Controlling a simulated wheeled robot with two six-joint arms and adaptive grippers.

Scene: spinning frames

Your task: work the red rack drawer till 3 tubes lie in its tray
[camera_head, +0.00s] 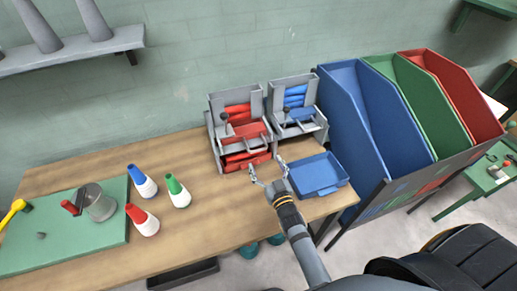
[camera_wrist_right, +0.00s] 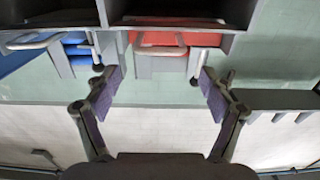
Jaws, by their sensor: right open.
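The red rack (camera_head: 215,125) is a grey stand at the back of the table, with red tubes (camera_head: 238,108) stacked in its upper part. Its red drawer (camera_head: 252,130) has a grey handle and also shows in the right wrist view (camera_wrist_right: 165,38). Below the drawer is a red tray (camera_head: 258,158); red shapes show in it, but I cannot count tubes there. My right gripper (camera_head: 268,172) is open and empty in front of this tray, apart from the drawer handle. In the right wrist view its fingers (camera_wrist_right: 160,88) are spread wide. My left gripper is not in view.
A blue rack (camera_head: 312,122) stands right of the red one, and a blue tray (camera_head: 330,170) lies in front of it. Tall bins (camera_head: 345,110) stand at right. Yarn cones (camera_head: 143,181) and a green mat (camera_head: 50,240) are at left. The front middle table is clear.

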